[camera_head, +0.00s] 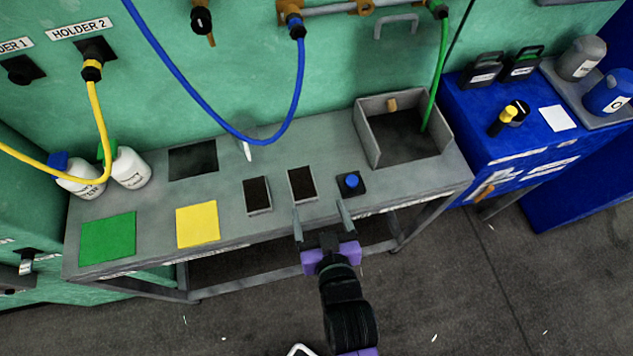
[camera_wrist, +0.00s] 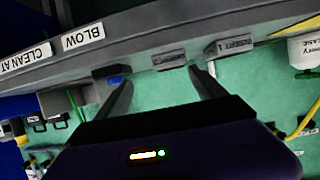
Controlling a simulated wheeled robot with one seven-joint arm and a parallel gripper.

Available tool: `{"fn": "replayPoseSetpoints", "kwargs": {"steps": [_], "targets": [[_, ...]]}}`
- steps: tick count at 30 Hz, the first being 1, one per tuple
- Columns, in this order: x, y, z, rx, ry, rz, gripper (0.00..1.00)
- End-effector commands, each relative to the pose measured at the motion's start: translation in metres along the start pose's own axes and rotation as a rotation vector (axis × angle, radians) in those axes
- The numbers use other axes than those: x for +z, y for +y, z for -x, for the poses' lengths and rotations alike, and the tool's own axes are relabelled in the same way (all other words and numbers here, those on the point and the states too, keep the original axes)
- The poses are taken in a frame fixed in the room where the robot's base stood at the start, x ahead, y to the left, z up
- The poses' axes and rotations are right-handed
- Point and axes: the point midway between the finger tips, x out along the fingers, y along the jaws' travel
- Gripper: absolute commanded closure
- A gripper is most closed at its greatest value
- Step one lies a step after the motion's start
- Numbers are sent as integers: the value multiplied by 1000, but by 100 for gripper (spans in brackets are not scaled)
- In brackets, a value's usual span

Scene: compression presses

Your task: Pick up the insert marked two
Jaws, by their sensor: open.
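Two dark-topped grey block inserts stand side by side on the grey bench. The left one (camera_head: 257,195) reads "INSERT 1" in the wrist view (camera_wrist: 230,45). The right one (camera_head: 302,184), also in the wrist view (camera_wrist: 168,60), has a label too small to read; by elimination it may be insert two. My gripper (camera_head: 318,205) is open and empty at the bench's front edge, its fingers pointing toward the bench. In the wrist view, the fingertips (camera_wrist: 161,77) lie either side of the unread insert, apart from it.
A blue button on a black base (camera_head: 351,183) sits close right of the right insert. An open grey box (camera_head: 444,138) stands at the bench's right. Yellow (camera_head: 197,225) and green (camera_head: 108,238) mats lie left. Hoses (camera_head: 216,119) hang above the bench.

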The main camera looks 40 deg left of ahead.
Motion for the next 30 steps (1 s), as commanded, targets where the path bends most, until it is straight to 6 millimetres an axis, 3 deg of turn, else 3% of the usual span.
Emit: {"fn": "replayPoseSetpoints", "kwargs": {"steps": [3, 6, 24, 30], "targets": [[-11, -18, -16, -36, -4, 15, 20], [-13, -23, -25, -46, -7, 19, 20], [-12, -22, -88, -45, -6, 19, 20], [-11, -21, -98, -43, -7, 19, 20]]}}
